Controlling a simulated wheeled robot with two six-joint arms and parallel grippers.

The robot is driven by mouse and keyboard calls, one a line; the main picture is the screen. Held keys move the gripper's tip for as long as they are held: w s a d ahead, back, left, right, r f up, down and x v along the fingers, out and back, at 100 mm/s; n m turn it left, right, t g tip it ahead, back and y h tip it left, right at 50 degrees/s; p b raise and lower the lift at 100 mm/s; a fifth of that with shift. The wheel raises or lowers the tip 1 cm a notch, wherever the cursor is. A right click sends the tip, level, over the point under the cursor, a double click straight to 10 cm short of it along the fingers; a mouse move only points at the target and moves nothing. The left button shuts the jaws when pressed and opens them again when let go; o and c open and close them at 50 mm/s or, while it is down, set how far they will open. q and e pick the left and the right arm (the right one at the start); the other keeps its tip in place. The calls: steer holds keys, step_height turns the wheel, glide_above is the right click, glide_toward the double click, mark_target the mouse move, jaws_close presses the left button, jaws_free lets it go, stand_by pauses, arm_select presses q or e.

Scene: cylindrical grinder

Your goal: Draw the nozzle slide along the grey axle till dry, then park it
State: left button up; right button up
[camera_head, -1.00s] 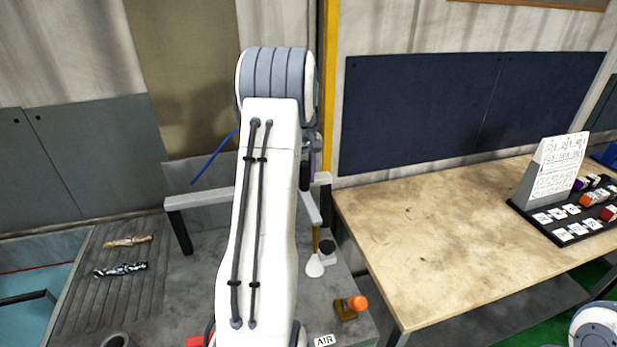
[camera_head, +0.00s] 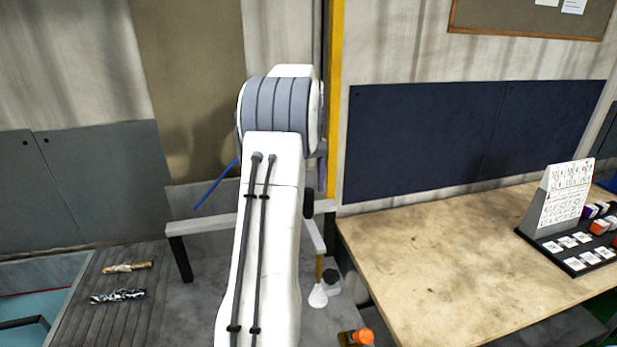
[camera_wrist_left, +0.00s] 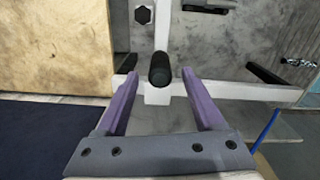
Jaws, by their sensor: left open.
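My left gripper (camera_wrist_left: 160,76) is open in the left wrist view, its two purple fingers apart. A black rounded grip (camera_wrist_left: 160,68) shows between the fingertips; I cannot tell if they touch it. It seems to sit on a pale block (camera_wrist_left: 157,96) at the light grey rail (camera_wrist_left: 232,91), perhaps the nozzle slide on its axle. In the head view my left arm covers most of this. There the rail (camera_head: 208,224) shows left of the arm, and a dark round end (camera_head: 308,203) shows right of it. My right gripper is out of view.
A wooden table (camera_head: 440,250) stands at right, with a sign and label rack (camera_head: 565,215). A thin blue rod (camera_head: 215,186) slants left of my arm. An orange knob (camera_head: 362,337) and a white piece (camera_head: 318,295) are low. Two wrapped pieces lie on the slatted surface (camera_head: 85,325).

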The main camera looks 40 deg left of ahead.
arm_select(q)
steer(key=shift+r, duration=2.3)
